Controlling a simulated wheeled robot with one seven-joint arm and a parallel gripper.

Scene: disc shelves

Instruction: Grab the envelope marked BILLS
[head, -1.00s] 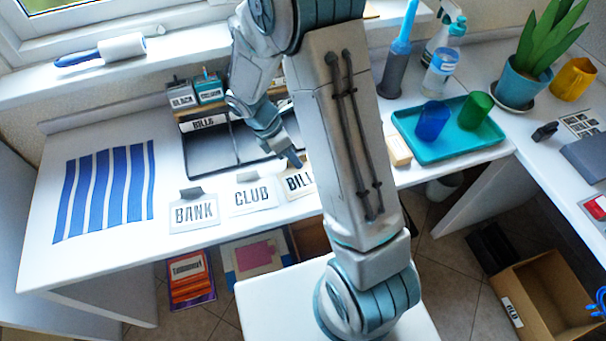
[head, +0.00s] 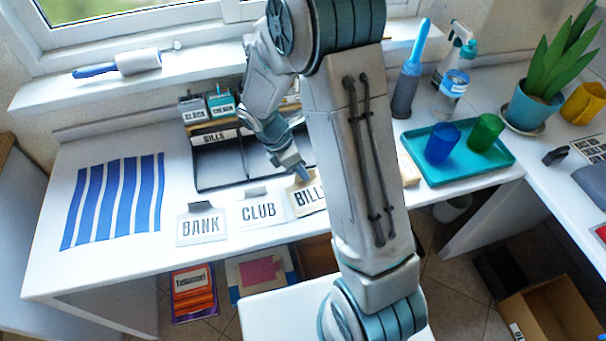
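The envelope marked BILLS (head: 307,199) lies at the front of the white desk, right of the CLUB envelope (head: 259,212) and the BANK envelope (head: 201,227). My arm hides its right part, so the end of its lettering is cut off. My gripper (head: 302,177) points down at the top edge of the BILLS envelope, by its flap. I cannot tell whether it touches the envelope. The fingers are small and seen from behind, so their opening does not show.
A dark divided tray (head: 212,171) lies behind the envelopes, with a BILLS label at its back. Small boxes (head: 221,104) stand behind it. A striped blue cloth (head: 115,201) lies left. A teal tray (head: 470,172) with blue and green cups is right of my arm.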

